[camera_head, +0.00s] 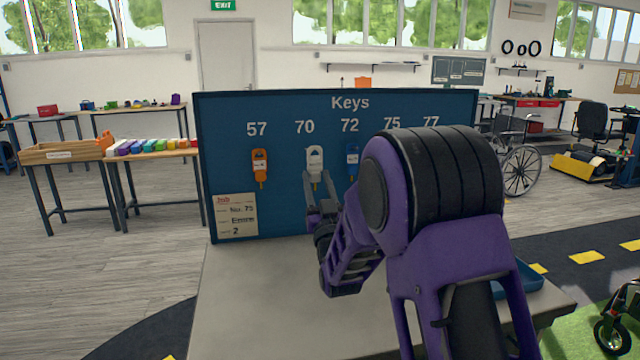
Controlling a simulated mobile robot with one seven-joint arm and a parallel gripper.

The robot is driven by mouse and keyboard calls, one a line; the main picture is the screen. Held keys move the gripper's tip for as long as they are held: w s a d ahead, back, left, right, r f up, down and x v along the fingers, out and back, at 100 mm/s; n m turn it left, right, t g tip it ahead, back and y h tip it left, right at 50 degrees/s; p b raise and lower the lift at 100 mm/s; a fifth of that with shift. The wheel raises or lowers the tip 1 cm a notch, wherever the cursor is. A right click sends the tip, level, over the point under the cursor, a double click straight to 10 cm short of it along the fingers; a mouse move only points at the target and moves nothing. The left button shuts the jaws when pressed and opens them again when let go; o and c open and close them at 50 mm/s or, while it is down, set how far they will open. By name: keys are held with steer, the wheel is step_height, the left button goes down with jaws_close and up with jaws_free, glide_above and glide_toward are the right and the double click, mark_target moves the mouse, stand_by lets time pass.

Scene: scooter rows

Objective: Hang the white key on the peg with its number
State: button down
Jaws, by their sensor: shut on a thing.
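The white key (314,158) is upright against the blue key board (225,120), just below the number 70. Any number on its tag is too small to read. My gripper (316,182) is shut on the lower part of the white key. I cannot tell whether the key is on the peg there or held just in front of it. The board shows the numbers 57, 70, 72, 75 and 77. My arm hides the places under 75 and 77.
An orange key (260,165) hangs under 57 and a blue key (351,158) under 72, close right of my gripper. A paper card (236,216) is on the board's lower left. A blue tray (522,280) lies at the right of the grey table (255,300), whose left part is clear.

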steer(key=w+a+f, duration=0.1)
steer(key=w, duration=0.8)
steer(key=shift+a+f, duration=0.4)
stand_by(0.5)
steer(key=shift+w+f, duration=0.1)
steer(key=shift+f, duration=0.05)
stand_by(0.4)
steer(key=shift+c, duration=2)
jaws_free()
steer(key=shift+o, duration=0.2)
